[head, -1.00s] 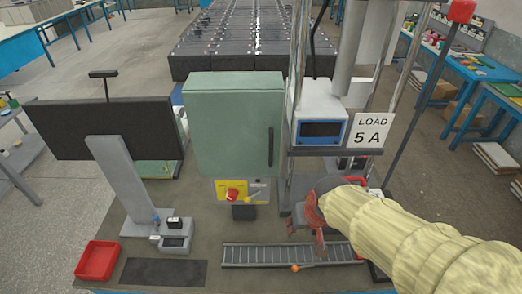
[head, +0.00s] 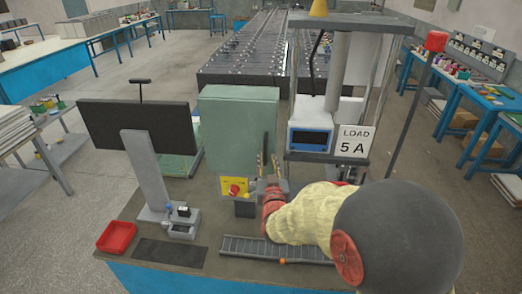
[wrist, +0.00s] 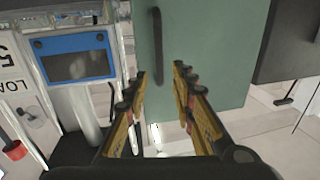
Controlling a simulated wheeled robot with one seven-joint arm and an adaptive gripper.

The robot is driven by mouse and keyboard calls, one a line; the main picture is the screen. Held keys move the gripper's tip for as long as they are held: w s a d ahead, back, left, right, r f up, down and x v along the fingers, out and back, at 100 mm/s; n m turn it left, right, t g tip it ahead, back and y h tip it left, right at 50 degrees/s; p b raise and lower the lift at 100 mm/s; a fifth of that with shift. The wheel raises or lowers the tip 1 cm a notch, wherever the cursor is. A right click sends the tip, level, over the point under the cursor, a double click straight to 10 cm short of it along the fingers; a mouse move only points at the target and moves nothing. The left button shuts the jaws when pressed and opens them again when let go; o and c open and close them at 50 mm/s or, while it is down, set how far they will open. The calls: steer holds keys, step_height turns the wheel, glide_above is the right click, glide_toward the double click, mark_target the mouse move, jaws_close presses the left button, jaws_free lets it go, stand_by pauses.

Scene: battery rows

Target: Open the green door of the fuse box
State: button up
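The fuse box (head: 238,128) stands upright on the bench with its green door shut. The door also fills the upper middle of the wrist view (wrist: 215,50). Its dark vertical handle (wrist: 157,45) is near the door edge beside the blue-framed screen. My gripper (head: 268,160) is in front of the door's lower right part in the head view. In the wrist view my gripper (wrist: 160,76) is open and empty, with one finger on each side of the handle's lower end. I cannot tell whether the fingertips reach the handle's depth.
A yellow panel with a red knob (head: 234,188) sits below the box. A blue-framed screen unit (head: 310,138) and LOAD 5 A sign (head: 352,143) stand to the right. A black monitor (head: 138,125) is left, with a red tray (head: 116,237) in front.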

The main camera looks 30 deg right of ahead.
mark_target(265, 148)
steer(key=x, duration=0.7)
steer(key=shift+w+d+r, duration=0.15)
steer(key=shift+w+d, duration=0.05)
steer(key=shift+w, duration=0.1)
steer(key=c, duration=0.3)
jaws_close()
stand_by(0.4)
